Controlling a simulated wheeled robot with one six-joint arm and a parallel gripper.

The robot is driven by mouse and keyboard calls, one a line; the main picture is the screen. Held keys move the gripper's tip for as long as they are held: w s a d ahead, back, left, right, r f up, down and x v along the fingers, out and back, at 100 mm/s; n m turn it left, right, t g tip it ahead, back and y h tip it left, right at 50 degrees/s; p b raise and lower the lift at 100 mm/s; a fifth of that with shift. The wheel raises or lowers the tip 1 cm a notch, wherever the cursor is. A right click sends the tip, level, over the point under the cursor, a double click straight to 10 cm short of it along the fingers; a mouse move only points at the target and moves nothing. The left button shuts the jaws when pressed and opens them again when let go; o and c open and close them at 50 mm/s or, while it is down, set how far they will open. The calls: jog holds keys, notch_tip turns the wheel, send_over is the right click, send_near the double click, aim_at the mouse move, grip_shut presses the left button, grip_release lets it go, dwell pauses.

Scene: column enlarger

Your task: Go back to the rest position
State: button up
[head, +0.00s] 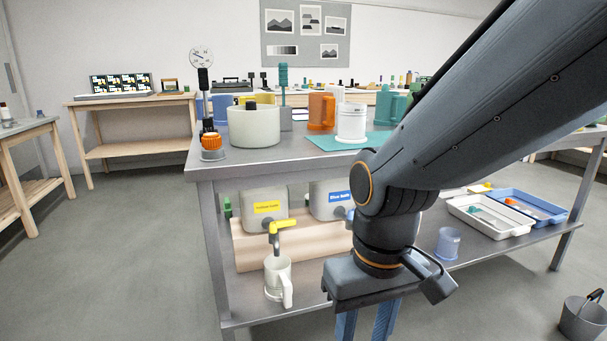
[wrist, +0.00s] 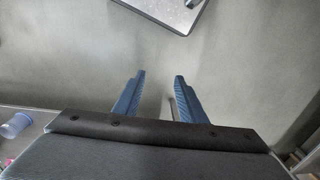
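My gripper (wrist: 158,88) shows in the wrist view with its two blue fingers spread apart and nothing between them. Bare grey floor lies beyond the fingertips. In the head view my arm reaches down from the upper right, and the blue fingers (head: 368,325) point downward at the bottom edge, in front of the metal table's lower shelf. Their tips are cut off there.
A metal table (head: 225,171) holds a cream pot (head: 254,126), an orange mug (head: 321,111) and a white mug (head: 351,122). A bucket (head: 582,320) stands at right. Floor at left is clear.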

jog(key=d+r+m+p, duration=0.3)
jog(key=d+r+p, duration=0.7)
jog(key=p, duration=0.9)
notch_tip(320, 180, up, 3)
jog(key=shift+s+d+f+m+h, duration=0.15)
jog(key=shift+s+d+m+h, duration=0.15)
jog(key=shift+s+d, duration=0.1)
dwell(0.8)
